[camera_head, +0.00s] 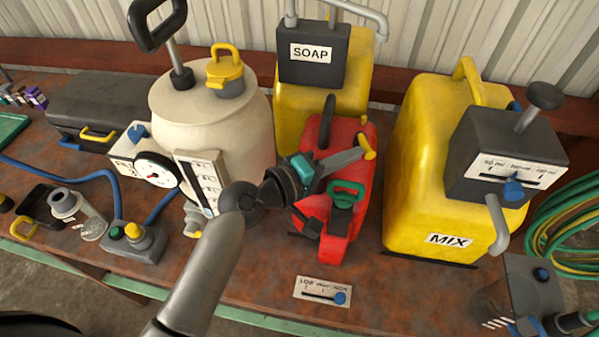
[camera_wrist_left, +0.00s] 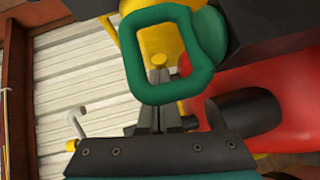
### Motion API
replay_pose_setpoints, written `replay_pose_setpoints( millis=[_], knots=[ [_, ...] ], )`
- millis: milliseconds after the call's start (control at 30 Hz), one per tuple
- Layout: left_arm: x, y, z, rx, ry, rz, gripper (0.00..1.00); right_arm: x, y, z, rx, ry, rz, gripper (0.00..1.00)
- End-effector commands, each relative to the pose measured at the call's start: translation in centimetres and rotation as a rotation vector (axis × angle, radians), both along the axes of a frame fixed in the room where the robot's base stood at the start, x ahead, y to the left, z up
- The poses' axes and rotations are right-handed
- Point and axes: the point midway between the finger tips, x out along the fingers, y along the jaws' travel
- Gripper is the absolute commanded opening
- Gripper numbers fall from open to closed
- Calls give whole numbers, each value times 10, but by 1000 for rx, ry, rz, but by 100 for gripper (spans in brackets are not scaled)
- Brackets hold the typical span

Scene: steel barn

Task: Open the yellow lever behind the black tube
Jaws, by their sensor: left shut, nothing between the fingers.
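A yellow lever-like piece (camera_head: 368,148) sits at the top right of the red can (camera_head: 348,205). A black tube-like part (camera_head: 327,122) rises from the can's top, left of the yellow piece. My left gripper (camera_head: 358,154) is shut and empty, its tips beside the yellow piece; I cannot tell whether they touch it. In the left wrist view, the gripper's fingertips (camera_wrist_left: 158,76) show through a green loop handle (camera_wrist_left: 137,60), with yellow (camera_wrist_left: 153,38) just beyond them. The green handle (camera_head: 346,189) is on the can's front. My right gripper is not in view.
A yellow SOAP container (camera_head: 287,112) stands behind the can, and a yellow MIX container (camera_head: 420,150) with a dark box stands to its right. A cream tank (camera_head: 215,125) with a gauge is left. A slider panel (camera_head: 322,291) lies on the rusty bench in front.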

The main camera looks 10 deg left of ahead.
Motion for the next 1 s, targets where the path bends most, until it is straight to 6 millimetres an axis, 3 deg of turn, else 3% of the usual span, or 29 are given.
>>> replay_pose_setpoints(
  millis=[633, 1000],
  knots=[
    [-86, 83, 14, 4, 3, -3, 0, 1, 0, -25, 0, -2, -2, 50],
    [-104, 101, 20, 1, 0, -1, 0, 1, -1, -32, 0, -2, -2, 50]
  ],
)
